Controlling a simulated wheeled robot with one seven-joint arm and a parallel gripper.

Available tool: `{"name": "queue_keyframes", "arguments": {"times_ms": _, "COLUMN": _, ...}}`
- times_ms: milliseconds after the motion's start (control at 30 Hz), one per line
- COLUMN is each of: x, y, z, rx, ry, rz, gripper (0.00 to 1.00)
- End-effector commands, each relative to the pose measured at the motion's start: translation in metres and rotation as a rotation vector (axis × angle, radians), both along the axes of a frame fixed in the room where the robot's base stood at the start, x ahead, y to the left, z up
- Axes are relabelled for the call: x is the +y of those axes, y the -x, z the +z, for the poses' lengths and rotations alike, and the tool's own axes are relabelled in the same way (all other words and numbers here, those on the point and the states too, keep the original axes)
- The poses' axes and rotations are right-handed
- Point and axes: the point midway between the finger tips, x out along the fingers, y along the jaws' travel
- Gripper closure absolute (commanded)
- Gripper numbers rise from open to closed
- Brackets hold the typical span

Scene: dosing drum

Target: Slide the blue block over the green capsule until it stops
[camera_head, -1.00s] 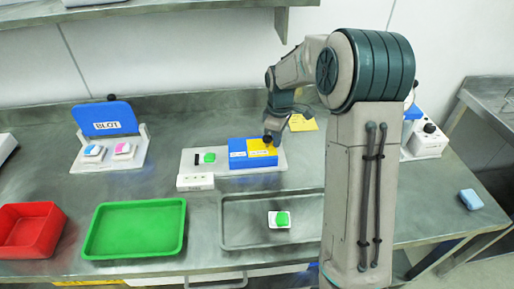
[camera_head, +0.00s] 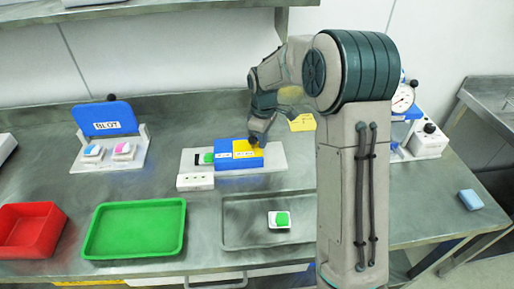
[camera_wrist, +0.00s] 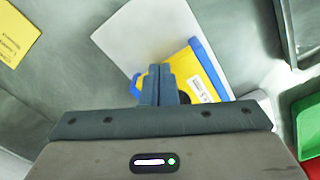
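The blue block (camera_head: 226,155), with a yellow label area (camera_head: 247,150) on its right part, sits on a pale plate (camera_head: 274,158) on the bench. The green capsule (camera_head: 207,158) lies at the block's left end, and the block's edge appears right up against it. My gripper (camera_head: 255,137) is down at the yellow part, by a dark knob. In the wrist view my gripper's fingers (camera_wrist: 158,85) are together over the block's yellow face (camera_wrist: 194,76), with the dark knob (camera_wrist: 184,98) just beside them. Whether the fingers touch the knob is hard to tell.
A white labelled box (camera_head: 195,182) stands in front of the plate. A grey tray (camera_head: 242,210) with another green piece (camera_head: 281,218), a green tray (camera_head: 135,228) and a red bin (camera_head: 30,229) lie nearer. A blue-lidded stand (camera_head: 105,117) is at left.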

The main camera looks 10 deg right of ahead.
Motion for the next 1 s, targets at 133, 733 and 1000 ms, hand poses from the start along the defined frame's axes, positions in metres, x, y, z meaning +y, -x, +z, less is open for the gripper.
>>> {"name": "queue_keyframes", "arguments": {"times_ms": 133, "x": 0.008, "y": 0.000, "z": 0.000, "rx": 0.001, "ry": 0.000, "rz": 0.002, "gripper": 1.00}}
{"name": "queue_keyframes", "arguments": {"times_ms": 733, "x": 0.034, "y": 0.000, "z": 0.000, "rx": 0.001, "ry": 0.000, "rz": 0.001, "gripper": 1.00}}
{"name": "queue_keyframes", "arguments": {"times_ms": 1000, "x": 0.047, "y": 0.000, "z": 0.000, "rx": 0.000, "ry": 0.000, "rz": 0.002, "gripper": 1.00}}
